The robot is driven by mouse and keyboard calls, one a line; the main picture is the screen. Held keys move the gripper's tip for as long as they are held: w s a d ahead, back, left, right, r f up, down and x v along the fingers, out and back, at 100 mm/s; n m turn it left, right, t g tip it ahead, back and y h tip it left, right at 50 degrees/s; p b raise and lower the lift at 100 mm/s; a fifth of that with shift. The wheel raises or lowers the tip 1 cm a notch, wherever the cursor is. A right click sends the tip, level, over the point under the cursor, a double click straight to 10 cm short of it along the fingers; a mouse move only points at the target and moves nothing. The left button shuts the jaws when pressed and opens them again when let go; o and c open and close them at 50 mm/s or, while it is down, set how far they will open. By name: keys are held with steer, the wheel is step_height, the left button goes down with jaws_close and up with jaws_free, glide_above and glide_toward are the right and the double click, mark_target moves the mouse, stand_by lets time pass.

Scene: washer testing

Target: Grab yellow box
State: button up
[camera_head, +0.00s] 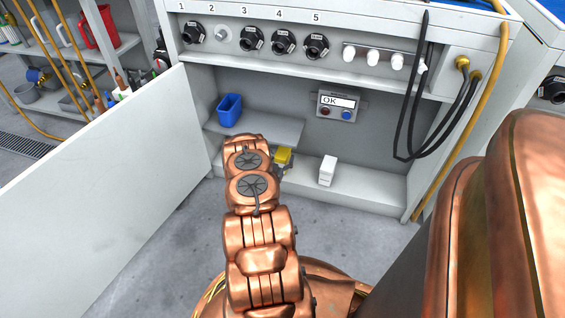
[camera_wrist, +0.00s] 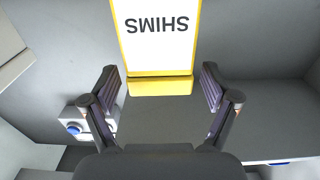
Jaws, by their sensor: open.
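The yellow box (camera_head: 283,155) is inside the open cabinet, by the front edge of the inner shelf, partly hidden behind my arm in the head view. In the wrist view the yellow box (camera_wrist: 160,86) shows a white label reading SHIMS, upside down in the picture. My gripper (camera_wrist: 160,90) is open, with one finger to each side of the box's near edge. I cannot tell whether either finger touches the box. In the head view the gripper is mostly hidden by my copper-coloured arm.
A blue bin (camera_head: 229,110) stands on the inner shelf (camera_head: 265,129) to the left. A white box (camera_head: 327,170) stands to the right on the cabinet floor. An OK display panel (camera_head: 338,104) is on the back wall. The open door (camera_head: 110,180) lies left, and black hoses (camera_head: 408,130) hang right.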

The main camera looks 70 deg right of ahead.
mark_target(283, 151)
steer(key=shift+w+d+b, duration=0.2)
steer(key=shift+d+b, duration=0.25)
steer(key=shift+d, duration=1.05)
steer(key=shift+c, duration=0.2)
steer(key=c, duration=1.3)
steer(key=shift+c, duration=0.5)
steer(key=shift+r, duration=0.1)
